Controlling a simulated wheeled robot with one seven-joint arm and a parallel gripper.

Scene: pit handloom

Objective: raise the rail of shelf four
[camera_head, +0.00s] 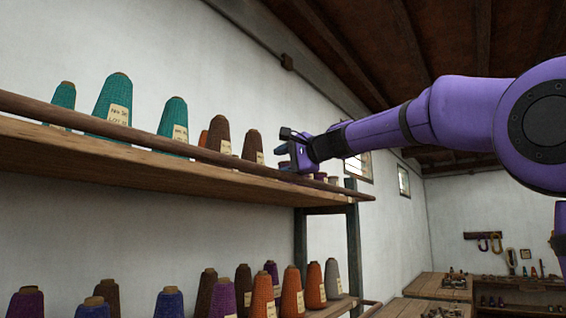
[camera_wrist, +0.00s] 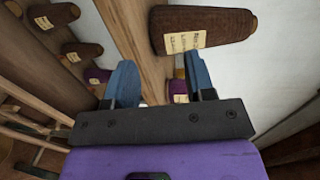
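A long round wooden rail (camera_head: 230,160) runs along the front edge of the upper shelf (camera_head: 120,165), in front of several yarn cones. Which shelf is number four is not marked in view. My gripper (camera_head: 288,150) is at the right part of this shelf, at about rail height or a little above. In the wrist view my gripper (camera_wrist: 160,82) has its two blue fingers spread apart, with nothing held. A wooden strip (camera_wrist: 135,40) runs down between the fingers; I cannot tell rail from shelf board there. Whether the fingers touch it is unclear.
Teal cones (camera_head: 113,100) and brown cones (camera_head: 218,134) stand on the upper shelf; a brown cone (camera_wrist: 205,30) is close beyond my fingers in the wrist view. A lower shelf holds orange cones (camera_head: 291,294) and others. A dark post (camera_head: 353,235) supports the right end.

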